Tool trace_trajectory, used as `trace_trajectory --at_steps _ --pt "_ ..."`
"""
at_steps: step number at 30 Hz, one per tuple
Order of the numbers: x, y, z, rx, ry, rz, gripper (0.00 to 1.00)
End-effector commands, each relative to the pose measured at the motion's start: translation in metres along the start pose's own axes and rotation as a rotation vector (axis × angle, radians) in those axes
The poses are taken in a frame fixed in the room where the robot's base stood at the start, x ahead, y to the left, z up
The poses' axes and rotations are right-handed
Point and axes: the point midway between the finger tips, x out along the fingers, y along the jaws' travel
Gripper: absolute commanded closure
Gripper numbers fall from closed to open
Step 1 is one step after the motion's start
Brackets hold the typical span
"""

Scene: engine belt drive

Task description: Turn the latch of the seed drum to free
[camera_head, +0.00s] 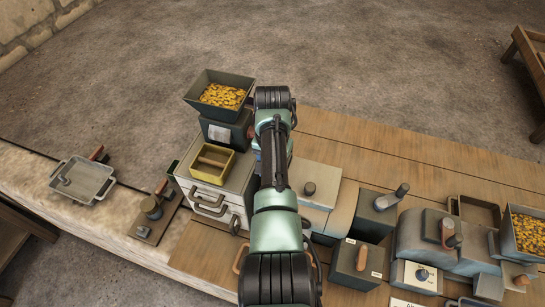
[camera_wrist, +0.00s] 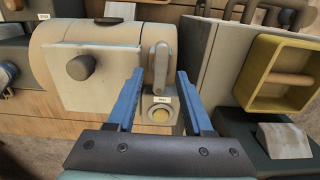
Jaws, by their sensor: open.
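The beige rounded drum (camera_wrist: 45,45) is at the left of the wrist view, with a pale panel (camera_wrist: 105,90) and a dark round knob (camera_wrist: 81,67) on it. Beside the panel is a grey lever-like latch (camera_wrist: 160,62), lying along the picture's vertical. A small label (camera_wrist: 162,99) and a round yellowish button (camera_wrist: 160,115) are below it. My gripper (camera_wrist: 160,74) is open, its two blue fingers on either side of the latch in the picture; contact cannot be told. In the head view the drum (camera_head: 343,208) is partly behind my arm, and my gripper is hidden.
A yellow open box (camera_wrist: 262,75) sits on a grey drawer cabinet (camera_wrist: 210,55) close on the right in the wrist view. In the head view, a hopper of yellow grains (camera_head: 222,95) stands behind it. Several machine housings crowd the bench (camera_head: 400,150) to the right.

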Motion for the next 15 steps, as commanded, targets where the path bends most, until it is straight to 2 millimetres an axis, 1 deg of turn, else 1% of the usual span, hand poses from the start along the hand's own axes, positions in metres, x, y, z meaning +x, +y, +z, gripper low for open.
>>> trace_trajectory --at_steps 5,9,14,15 --pt "-0.031 -0.001 -0.002 0.0 0.007 -0.003 0.49" --pt "-0.064 -0.001 -0.002 0.0 0.007 -0.003 0.49" --pt "-0.096 -0.001 -0.001 0.0 0.007 -0.002 0.49" --pt "-0.105 0.0 0.0 0.0 0.004 -0.001 0.49"
